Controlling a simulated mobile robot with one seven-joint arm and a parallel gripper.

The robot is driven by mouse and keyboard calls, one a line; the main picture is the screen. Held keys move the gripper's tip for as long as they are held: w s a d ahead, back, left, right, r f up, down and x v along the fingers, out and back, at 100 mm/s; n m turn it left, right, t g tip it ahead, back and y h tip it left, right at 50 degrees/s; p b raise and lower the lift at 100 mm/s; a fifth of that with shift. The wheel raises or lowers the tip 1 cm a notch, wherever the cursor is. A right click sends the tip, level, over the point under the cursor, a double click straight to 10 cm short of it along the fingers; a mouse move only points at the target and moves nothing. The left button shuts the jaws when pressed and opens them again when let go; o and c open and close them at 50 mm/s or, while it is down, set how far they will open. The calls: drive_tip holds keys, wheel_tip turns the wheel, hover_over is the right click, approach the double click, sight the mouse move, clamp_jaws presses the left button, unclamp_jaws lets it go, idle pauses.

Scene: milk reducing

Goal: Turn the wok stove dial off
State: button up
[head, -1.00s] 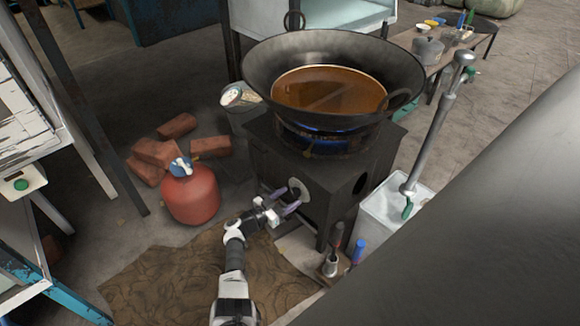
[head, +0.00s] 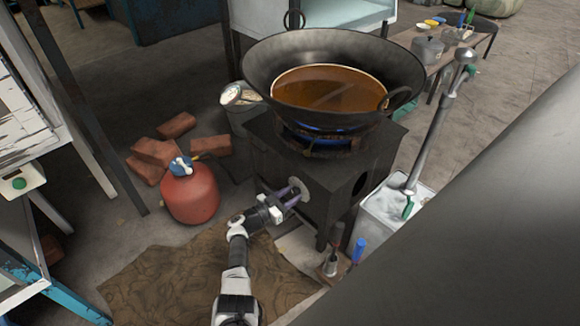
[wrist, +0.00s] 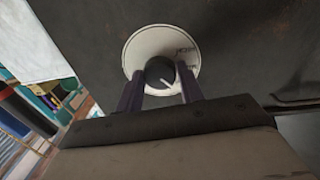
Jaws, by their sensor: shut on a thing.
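The stove (head: 330,185) is a dark box with a large black wok (head: 400,65) of brown liquid on top. A blue flame (head: 308,128) shows under the wok. The dial (wrist: 159,72) is a dark knob with a white pointer line on a round white plate (wrist: 143,45) on the stove's front; the plate also shows in the head view (head: 287,186). The pointer slants down to the right in the wrist view. My gripper (wrist: 160,78) has its two purple fingers on either side of the dial and is shut on it. In the head view my gripper (head: 284,196) covers the dial.
A red gas cylinder (head: 191,195) stands left of the stove, with several bricks (head: 155,152) behind it. A white bin (head: 375,225) and blue-handled tool (head: 359,248) are to the right. A brown cloth (head: 180,285) lies on the floor below my arm.

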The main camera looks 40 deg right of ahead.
drive_tip(key=shift+m, duration=0.3)
drive_tip(key=m, duration=0.2)
drive_tip(key=shift+m, duration=0.4)
drive_tip(key=shift+m+y, duration=0.3)
drive_tip(key=shift+m, duration=1.7)
drive_tip(key=o, duration=1)
drive_tip(key=shift+r+t, duration=0.1)
drive_tip(key=shift+t, duration=0.2)
drive_tip(key=shift+a, duration=0.35)
drive_tip(key=a+p, duration=0.2)
drive_tip(key=a, duration=0.2)
drive_tip(key=a+p, duration=0.2)
drive_tip(key=a, duration=0.2)
drive_tip(key=a+p, duration=0.2)
drive_tip(key=a, duration=0.3)
drive_tip(key=shift+s+r, duration=0.2)
drive_tip(key=shift+r, duration=0.05)
